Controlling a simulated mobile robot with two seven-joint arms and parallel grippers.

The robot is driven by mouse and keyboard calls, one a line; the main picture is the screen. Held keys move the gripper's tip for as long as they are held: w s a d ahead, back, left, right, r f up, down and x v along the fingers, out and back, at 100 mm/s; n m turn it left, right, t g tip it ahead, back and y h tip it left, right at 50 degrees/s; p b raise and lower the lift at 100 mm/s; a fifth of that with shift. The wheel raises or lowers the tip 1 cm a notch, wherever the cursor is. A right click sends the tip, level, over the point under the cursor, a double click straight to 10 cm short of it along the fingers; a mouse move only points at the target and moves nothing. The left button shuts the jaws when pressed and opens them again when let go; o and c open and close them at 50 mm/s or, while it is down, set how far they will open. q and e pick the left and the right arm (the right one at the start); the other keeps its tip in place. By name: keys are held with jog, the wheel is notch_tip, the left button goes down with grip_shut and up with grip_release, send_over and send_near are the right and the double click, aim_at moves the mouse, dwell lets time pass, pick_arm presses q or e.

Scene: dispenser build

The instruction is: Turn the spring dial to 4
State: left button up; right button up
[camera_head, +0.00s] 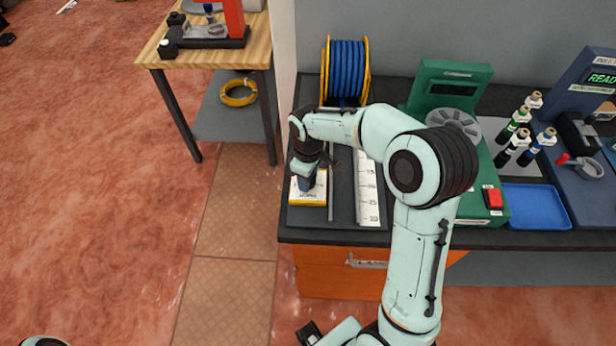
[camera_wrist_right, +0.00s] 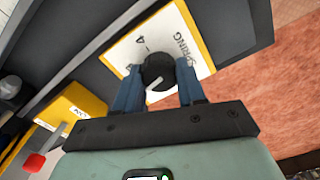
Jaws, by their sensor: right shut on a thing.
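The spring dial is a black round knob (camera_wrist_right: 158,70) on a white plate with yellow edges (camera_wrist_right: 125,55), lettered "SPRING", in the right wrist view. A "4" is printed on the plate above the knob. A white mark shows on the knob's lower part, on the side away from the 4. My right gripper (camera_wrist_right: 157,88) is shut on the knob, one blue finger on each side. In the head view the plate (camera_head: 308,199) lies at the bench's left end under my right gripper (camera_head: 308,180), which hides the knob.
A white ruled strip (camera_head: 367,195) lies right of the plate. A blue cable reel (camera_head: 346,72) stands behind it. A green machine (camera_head: 478,170) and a blue tray (camera_head: 537,205) are farther right. A yellow box (camera_wrist_right: 70,110) shows at left in the wrist view.

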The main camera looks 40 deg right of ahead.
jog(key=m, duration=0.4)
jog(key=shift+m, duration=0.3)
jog(key=m, duration=1.1)
jog(key=shift+d, duration=0.1)
pick_arm(q)
jog(key=shift+s+f, duration=0.1)
jog(key=shift+f, duration=0.1)
pick_arm(e)
jog(key=shift+m, duration=2.2)
jog(key=o, duration=1.1)
jog(key=shift+c, duration=0.2)
pick_arm(q)
jog(key=shift+w+r+p, duration=0.65)
jog(key=shift+r, duration=0.35)
pick_arm(e)
notch_tip(320, 180, up, 14)
jog(key=shift+f, duration=0.25)
